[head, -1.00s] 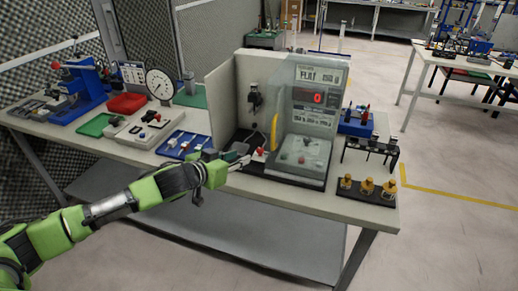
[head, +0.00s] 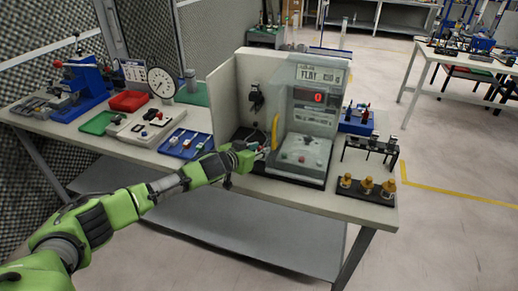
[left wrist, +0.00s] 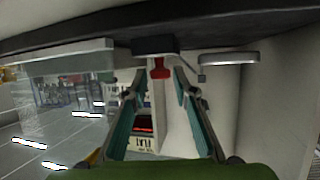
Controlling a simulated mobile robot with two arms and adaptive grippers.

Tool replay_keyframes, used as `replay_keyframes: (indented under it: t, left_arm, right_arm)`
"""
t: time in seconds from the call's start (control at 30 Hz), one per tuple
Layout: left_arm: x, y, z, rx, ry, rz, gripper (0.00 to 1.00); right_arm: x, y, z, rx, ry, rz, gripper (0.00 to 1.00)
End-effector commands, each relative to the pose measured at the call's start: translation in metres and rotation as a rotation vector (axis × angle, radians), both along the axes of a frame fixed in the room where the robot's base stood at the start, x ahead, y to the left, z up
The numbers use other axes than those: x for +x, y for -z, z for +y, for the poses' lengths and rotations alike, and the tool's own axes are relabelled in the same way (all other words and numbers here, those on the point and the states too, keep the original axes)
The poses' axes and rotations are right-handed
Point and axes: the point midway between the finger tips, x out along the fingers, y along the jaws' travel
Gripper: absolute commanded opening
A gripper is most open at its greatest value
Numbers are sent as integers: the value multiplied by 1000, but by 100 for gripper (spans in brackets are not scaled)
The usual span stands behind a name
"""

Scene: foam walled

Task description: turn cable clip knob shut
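A small red knob (left wrist: 160,68) on a dark base shows in the left wrist view, which looks upside down. It lies between and just beyond the tips of my left gripper (left wrist: 160,82). The two fingers stand apart with a clear gap, and I see no contact with the knob. In the head view my left gripper (head: 258,152) reaches to the front of the walled test station (head: 225,95), left of its clear-fronted box, and largely hides the knob. My right gripper is in neither view.
A yellow curved piece (head: 275,130) stands close to the gripper, beside the display unit (head: 317,97) reading 0. A side wall bounds the station on the left. A blue tray (head: 184,145) lies left, and several brass-coloured fittings (head: 366,186) stand right.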

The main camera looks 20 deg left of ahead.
Motion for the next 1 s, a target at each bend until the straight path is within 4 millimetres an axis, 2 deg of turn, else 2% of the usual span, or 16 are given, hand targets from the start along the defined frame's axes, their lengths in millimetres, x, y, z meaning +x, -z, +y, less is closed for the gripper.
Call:
replay_keyframes:
  t: [0.37, 0.47, 1.0]
  left_arm:
    - [3, 1, 0, 0, -1, 0, 26]
    - [3, 1, 0, 0, -1, 0, 0]
    - [3, -1, 1, 3, 38, 0, 0]
  right_arm:
    - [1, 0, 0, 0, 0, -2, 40]
    - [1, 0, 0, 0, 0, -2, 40]
    - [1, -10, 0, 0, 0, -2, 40]
